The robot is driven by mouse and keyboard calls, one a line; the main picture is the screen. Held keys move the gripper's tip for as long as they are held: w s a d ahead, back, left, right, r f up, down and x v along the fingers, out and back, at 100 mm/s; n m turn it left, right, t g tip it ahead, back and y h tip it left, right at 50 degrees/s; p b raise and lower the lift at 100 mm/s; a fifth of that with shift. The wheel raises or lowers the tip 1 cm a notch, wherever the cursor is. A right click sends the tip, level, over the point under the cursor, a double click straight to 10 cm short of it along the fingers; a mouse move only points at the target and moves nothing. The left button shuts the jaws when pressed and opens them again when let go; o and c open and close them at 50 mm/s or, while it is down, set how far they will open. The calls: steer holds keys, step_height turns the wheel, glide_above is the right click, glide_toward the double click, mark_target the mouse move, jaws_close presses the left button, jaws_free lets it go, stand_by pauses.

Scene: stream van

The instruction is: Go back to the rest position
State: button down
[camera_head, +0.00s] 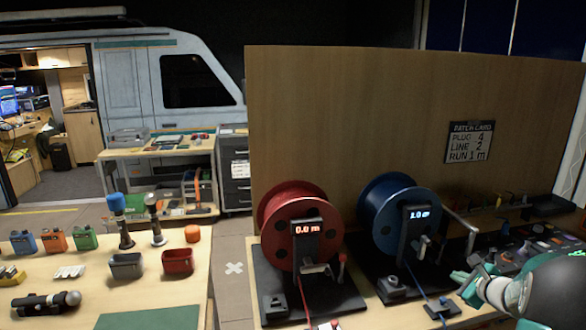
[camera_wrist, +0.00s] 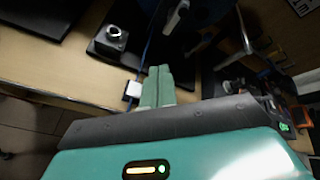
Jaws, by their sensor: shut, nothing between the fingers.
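My gripper (camera_head: 468,284) is at the lower right of the head view, low over the bench in front of the blue cable reel (camera_head: 378,222). In the wrist view its two teal fingers (camera_wrist: 157,86) are together with nothing between them. A blue cable (camera_head: 418,282) runs from the blue reel to a small dark block (camera_head: 441,308) at the bench front, left of my gripper. The blue reel's display seems to read 1.0 m. The red cable reel (camera_head: 276,215) stands to the left, its display reading 0.0 m.
A wooden panel (camera_head: 350,110) stands behind the reels, with a patch card (camera_head: 469,142) reading plug 4, line 2, run 1 m. A crank handle (camera_head: 460,224) sticks out near my arm. Dark equipment (camera_head: 525,250) lies at right. A table with bins (camera_head: 178,262) and a flashlight stands at left.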

steer(key=s+a+r+n+g+y, duration=0.1)
steer(key=s+a+r+n+g, duration=0.25)
steer(key=a, duration=0.55)
steer(key=s+a+r+n+y, duration=0.2)
steer(key=s+a+r+n, duration=0.15)
steer(key=a+n, duration=0.4)
steer(key=s+a+r+n+g+y, duration=0.1)
steer(key=s+a+r+n, duration=0.25)
steer(key=a, duration=0.65)
steer(key=s+a+n+g+h, duration=0.1)
steer(key=s+a+n+h, duration=0.1)
steer(key=s+n, duration=0.4)
steer(key=s+a+r+n+g+h, duration=0.1)
steer(key=s+a+n, duration=0.4)
steer(key=s, duration=1)
steer(key=shift+n+g+h, duration=0.35)
steer(key=shift+n+h, duration=0.3)
steer(key=shift+h, duration=0.25)
steer(key=shift+s+a, duration=0.1)
